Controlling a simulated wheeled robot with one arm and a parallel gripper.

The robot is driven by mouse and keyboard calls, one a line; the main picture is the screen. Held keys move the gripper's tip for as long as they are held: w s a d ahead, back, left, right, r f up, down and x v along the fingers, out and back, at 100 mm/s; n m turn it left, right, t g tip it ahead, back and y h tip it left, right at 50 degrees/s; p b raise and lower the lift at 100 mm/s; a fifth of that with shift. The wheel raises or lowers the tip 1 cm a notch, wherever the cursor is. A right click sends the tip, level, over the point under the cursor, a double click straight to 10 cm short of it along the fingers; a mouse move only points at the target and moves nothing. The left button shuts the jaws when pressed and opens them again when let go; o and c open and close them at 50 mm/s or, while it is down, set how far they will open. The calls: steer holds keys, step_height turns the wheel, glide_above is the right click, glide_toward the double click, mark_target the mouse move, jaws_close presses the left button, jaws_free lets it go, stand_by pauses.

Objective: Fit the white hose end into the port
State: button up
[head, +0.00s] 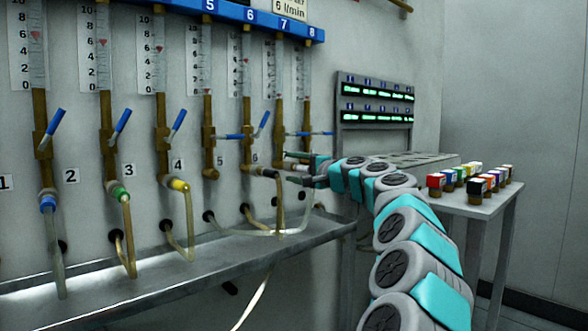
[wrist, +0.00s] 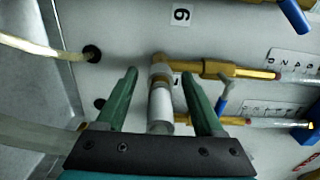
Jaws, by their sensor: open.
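My gripper (wrist: 160,75) is open in the wrist view, its two green fingers on either side of a brass port (wrist: 159,72) and the white hose end (wrist: 160,104). The white hose end is a short cylinder in line with the port and appears to meet its mouth; how deep it sits cannot be told. Gaps show between it and both fingers. A clear hose (wrist: 30,134) runs behind the gripper; its join to the white end is hidden. In the head view my gripper (head: 287,172) is at the right end of the wall's row of ports, where the white end is not clear.
Blue (head: 48,203), green (head: 119,190) and yellow (head: 179,185) hose ends are on other ports. Blue-handled valves stand above the ports. A metal ledge (head: 130,297) runs below. A side table (head: 480,207) at right holds small coloured boxes.

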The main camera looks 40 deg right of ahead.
steer(key=shift+s, duration=0.1)
steer(key=s, duration=0.7)
steer(key=shift+s+d, duration=0.3)
stand_by(0.3)
